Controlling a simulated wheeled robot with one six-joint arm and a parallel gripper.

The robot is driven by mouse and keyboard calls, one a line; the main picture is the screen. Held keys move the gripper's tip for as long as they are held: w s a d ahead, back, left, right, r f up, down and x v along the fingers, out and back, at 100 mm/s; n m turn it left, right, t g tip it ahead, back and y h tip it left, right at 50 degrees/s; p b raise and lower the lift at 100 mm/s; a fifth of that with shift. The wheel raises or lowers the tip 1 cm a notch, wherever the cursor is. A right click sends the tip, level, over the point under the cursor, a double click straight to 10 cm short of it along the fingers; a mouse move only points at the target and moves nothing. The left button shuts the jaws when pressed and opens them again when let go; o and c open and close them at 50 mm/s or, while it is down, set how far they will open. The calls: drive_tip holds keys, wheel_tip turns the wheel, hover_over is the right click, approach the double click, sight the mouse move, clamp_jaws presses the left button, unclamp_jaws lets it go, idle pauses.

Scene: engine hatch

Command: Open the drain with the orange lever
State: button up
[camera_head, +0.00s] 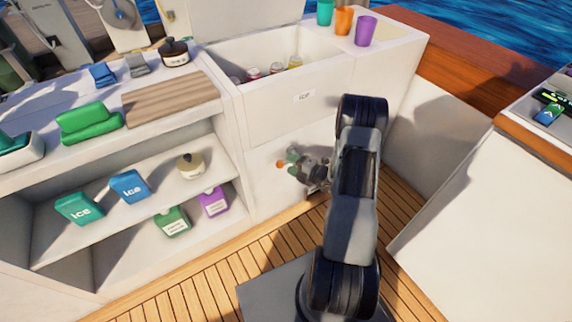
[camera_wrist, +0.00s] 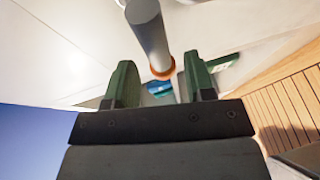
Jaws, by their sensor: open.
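The drain lever shows in the wrist view as a grey rod (camera_wrist: 150,32) with an orange end (camera_wrist: 161,72). In the head view its orange end (camera_head: 281,164) shows low on the front of the white ice chest. My gripper (camera_head: 292,160) is beside it, close to the chest front. In the wrist view my gripper (camera_wrist: 160,64) has its two green fingers apart, with the rod between them in the picture. I see no finger touching the rod. The drain itself is hidden behind my gripper and wrist.
The open ice chest (camera_head: 338,78) holds cans or bottles. Shelves (camera_head: 140,205) with ice packs and jugs stand to the left. A white slanted panel (camera_head: 490,215) is at the right. Wooden deck (camera_head: 195,275) is clear in front.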

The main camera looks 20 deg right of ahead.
drive_tip(key=shift+b+x, duration=0.3)
drive_tip(key=shift+x, duration=1.35)
drive_tip(key=shift+d, duration=0.1)
clamp_jaws()
